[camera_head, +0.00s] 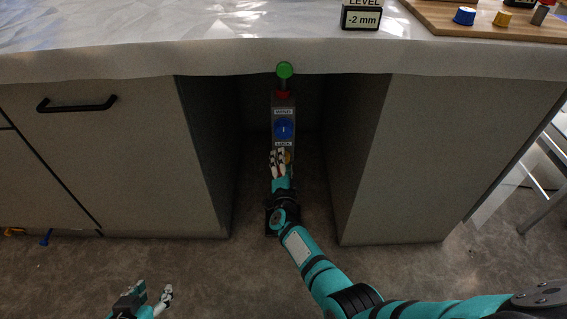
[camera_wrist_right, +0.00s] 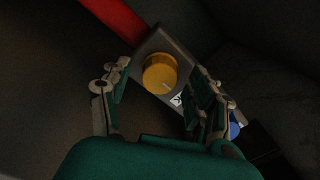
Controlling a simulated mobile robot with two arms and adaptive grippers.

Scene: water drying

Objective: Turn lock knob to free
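The lock knob is a yellow round dial (camera_wrist_right: 160,74) on a grey control box (camera_wrist_right: 178,44), with a light mark on its face. In the head view the knob (camera_head: 289,157) shows only partly, behind my right gripper (camera_head: 277,160), below the "LOCK" label. My right gripper also shows in the wrist view (camera_wrist_right: 160,90); its fingers are apart on either side of the knob. Gaps show between the fingers and the knob, and contact cannot be made out. My left gripper (camera_head: 152,296) is low at the left over the floor, with its fingers spread.
A blue knob (camera_head: 284,129) sits above the lock knob, with a red part and green top (camera_head: 285,70) above. Cabinets (camera_head: 120,150) flank the narrow recess. A "-2 mm" level display (camera_head: 361,17) and a wooden board (camera_head: 490,20) are on the counter.

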